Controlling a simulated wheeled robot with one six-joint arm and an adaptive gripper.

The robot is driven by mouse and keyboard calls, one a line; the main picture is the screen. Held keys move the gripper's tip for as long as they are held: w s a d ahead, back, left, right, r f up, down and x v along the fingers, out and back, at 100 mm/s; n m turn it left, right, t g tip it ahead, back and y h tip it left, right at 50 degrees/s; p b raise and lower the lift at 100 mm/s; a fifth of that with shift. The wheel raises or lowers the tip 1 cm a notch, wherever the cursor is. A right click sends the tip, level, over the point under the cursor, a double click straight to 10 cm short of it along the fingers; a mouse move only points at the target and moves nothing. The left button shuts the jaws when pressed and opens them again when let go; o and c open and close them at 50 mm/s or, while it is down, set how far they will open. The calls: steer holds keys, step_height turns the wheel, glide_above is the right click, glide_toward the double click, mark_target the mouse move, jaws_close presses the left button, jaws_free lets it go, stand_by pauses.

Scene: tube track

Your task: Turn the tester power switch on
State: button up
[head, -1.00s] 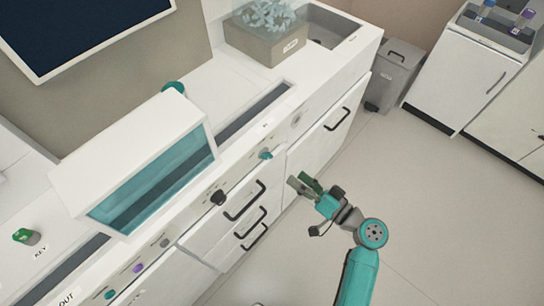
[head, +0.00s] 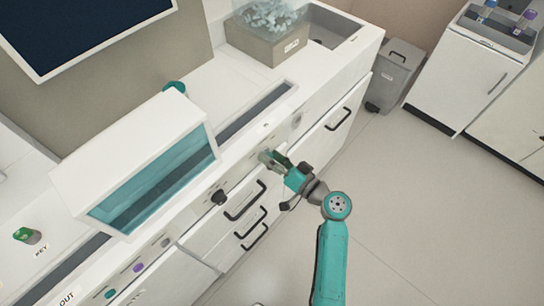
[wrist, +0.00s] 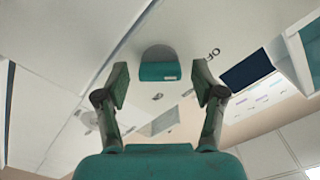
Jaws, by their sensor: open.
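The teal switch knob (wrist: 160,68) is on the white front panel, seen in the wrist view ahead of my fingers and between their lines. Letters that look like part of "OFF" (wrist: 211,54) are printed to its right. My gripper (wrist: 161,84) is open and empty, with one finger on each side of the knob in that picture. I cannot tell whether the fingers reach around it or stop just short. In the head view my gripper (head: 273,160) is at the panel and hides the knob.
A black knob (head: 218,197) is on the panel to the left. Drawer handles (head: 245,200) stick out below. A teal-windowed box (head: 150,185) stands on the counter. A grey bin (head: 398,65) stands at the back, and the floor (head: 430,220) on the right is clear.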

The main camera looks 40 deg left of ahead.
steer(key=c, duration=1.1)
steer(key=shift+c, duration=0.2)
steer(key=shift+m, duration=0.3)
steer(key=shift+f+m, duration=0.15)
steer(key=shift+m, duration=4.15)
steer(key=shift+f+m, duration=0.1)
steer(key=shift+m, duration=4.2)
